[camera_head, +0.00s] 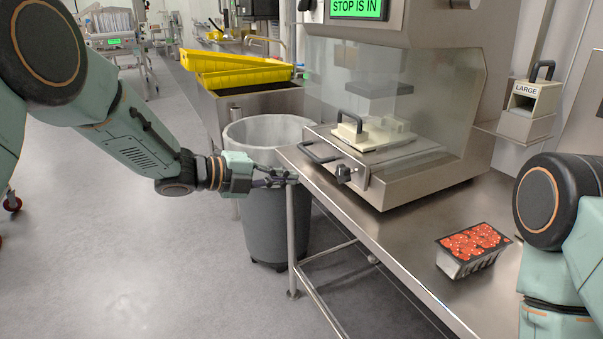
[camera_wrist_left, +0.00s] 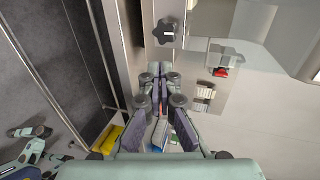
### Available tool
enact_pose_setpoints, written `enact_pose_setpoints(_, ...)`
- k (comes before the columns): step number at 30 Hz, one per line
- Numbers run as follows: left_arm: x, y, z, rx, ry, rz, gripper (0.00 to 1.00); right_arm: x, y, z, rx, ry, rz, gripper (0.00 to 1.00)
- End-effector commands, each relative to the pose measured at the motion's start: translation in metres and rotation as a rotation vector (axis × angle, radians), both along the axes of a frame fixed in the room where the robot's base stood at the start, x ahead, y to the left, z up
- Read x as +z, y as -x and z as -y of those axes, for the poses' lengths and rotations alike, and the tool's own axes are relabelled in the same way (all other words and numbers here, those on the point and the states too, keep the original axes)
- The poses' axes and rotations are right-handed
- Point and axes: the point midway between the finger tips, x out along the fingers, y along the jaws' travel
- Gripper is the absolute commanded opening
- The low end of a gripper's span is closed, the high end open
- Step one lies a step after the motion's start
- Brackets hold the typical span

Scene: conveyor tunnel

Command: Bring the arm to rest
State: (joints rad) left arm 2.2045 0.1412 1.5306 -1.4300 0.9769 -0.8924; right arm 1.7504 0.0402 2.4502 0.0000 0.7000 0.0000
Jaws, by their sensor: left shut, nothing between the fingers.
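My left arm comes in from the left in the head view and reaches out to the middle of the picture. Its gripper (camera_head: 280,177) is at the near left corner of the steel table (camera_head: 425,245), in front of the grey bin. Whether it touches the table edge I cannot tell. In the left wrist view the fingers of this gripper (camera_wrist_left: 161,78) come together at their tips with nothing between them. My right arm shows only in part at the lower right of the head view. Its gripper is out of the frame.
A machine with a clear hood (camera_head: 435,85) stands on the table, with a handled cream block (camera_head: 372,132) inside. A tray of red food (camera_head: 473,246) lies on the right. A grey bin (camera_head: 262,225) stands below my left gripper.

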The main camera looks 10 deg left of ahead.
Motion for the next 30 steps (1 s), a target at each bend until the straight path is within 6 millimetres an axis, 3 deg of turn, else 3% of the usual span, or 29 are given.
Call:
enact_pose_setpoints(8,0.005,0.01,-0.015,0.012,0.017,-0.028,0.0,0.005,0.0,0.0,0.0,0.0,0.0,0.4)
enact_pose_setpoints(11,0.003,0.004,-0.021,0.105,0.099,-0.128,0.0,0.004,0.0,0.0,0.0,0.0,0.0,0.4)
enact_pose_setpoints(14,-0.012,0.005,-0.029,0.274,0.248,-0.308,0.0,0.004,0.0,0.0,0.0,0.0,0.0,0.4)
enact_pose_setpoints(17,-0.044,0.017,-0.038,0.463,0.4,-0.519,0.0,0.004,0.0,0.0,0.0,0.0,0.0,0.4)
enact_pose_setpoints(20,-0.091,0.042,-0.049,0.672,0.535,-0.742,0.0,0.004,0.0,0.0,0.0,0.0,0.0,0.4)
enact_pose_setpoints(24,-0.162,0.098,-0.066,0.985,0.681,-1.024,0.0,0.005,0.0,0.0,0.0,0.0,0.0,0.4)
enact_pose_setpoints(30,-0.241,0.199,-0.089,1.414,0.78,-1.3,0.0,0.005,0.0,0.0,0.0,0.0,0.0,0.4)
